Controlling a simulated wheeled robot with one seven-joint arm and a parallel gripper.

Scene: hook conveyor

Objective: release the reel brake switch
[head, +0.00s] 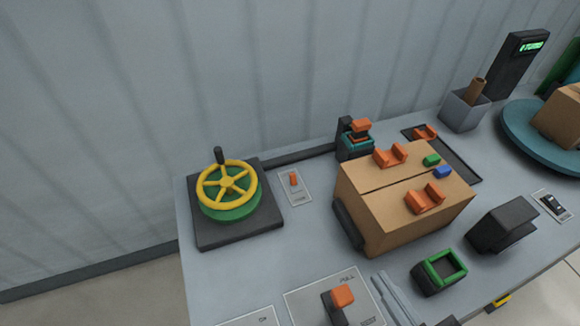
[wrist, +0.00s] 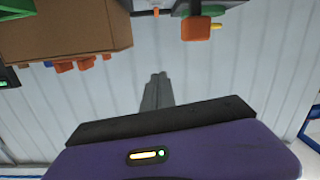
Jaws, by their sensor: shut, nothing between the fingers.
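The reel brake switch is a small orange toggle (head: 293,179) on a pale plate, right of the reel. The reel has a yellow handwheel (head: 228,182) over a green drum, on a dark square base. In the wrist view, which looks upside down, a small orange piece at the top edge (wrist: 156,12) may be this toggle. My gripper (wrist: 158,77) shows in the wrist view with its grey fingers together and empty. It looks apart from the toggle. My gripper is not in the head view.
A cardboard box (head: 368,210) with orange cradles on top stands right of the switch. An orange-tipped lever (head: 341,298) rises from a front panel. A green-rimmed holder (head: 439,268) is front right. The wall runs close behind the table.

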